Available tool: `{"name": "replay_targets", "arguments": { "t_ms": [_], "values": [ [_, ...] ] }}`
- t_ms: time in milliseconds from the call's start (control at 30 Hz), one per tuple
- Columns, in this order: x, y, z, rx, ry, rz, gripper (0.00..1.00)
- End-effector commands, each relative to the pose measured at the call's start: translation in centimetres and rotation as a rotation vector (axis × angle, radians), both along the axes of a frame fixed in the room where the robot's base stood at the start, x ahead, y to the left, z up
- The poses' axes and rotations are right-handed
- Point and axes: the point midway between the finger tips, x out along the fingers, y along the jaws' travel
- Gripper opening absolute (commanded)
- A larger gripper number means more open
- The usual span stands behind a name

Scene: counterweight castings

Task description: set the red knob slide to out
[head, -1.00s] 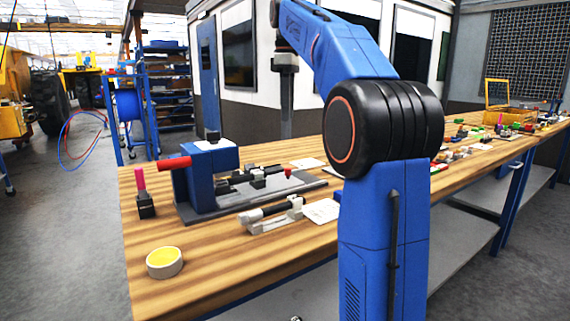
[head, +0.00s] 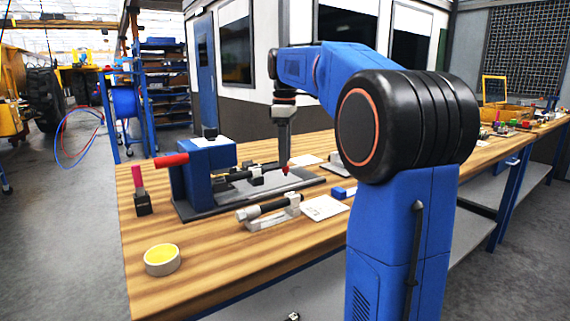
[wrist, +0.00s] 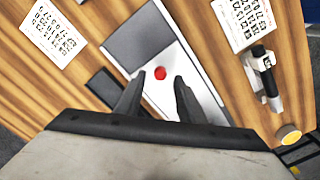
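The red knob (head: 285,170) shows at the right part of the blue machine fixture, above its grey base plate (head: 300,183). In the wrist view the red knob (wrist: 160,73) is a small red disc over a light grey plate, just ahead of the fingertips. My gripper (head: 284,158) points straight down over the knob. In the wrist view my gripper (wrist: 157,84) is open, one dark finger on each side of the knob's line, with nothing between them. I cannot tell the fingertips' exact height relative to the knob. The slide's stem is hidden.
The blue fixture body (head: 205,170) with a red handle (head: 171,160) stands left. A light bracket with a black rod (head: 270,210) and a printed card (head: 324,207) lie in front. A yellow-filled ring (head: 161,259) sits near the front left. Bare wood lies between.

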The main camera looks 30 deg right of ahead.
Motion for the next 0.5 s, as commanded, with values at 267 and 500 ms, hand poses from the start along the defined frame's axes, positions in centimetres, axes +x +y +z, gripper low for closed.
{"name": "replay_targets", "arguments": {
  "t_ms": [267,500],
  "values": [
    [0.0,0.0,-2.8,0.000,0.000,0.000,0.35],
    [0.0,0.0,-3.2,-0.001,-0.002,0.000,0.35]
  ]
}}
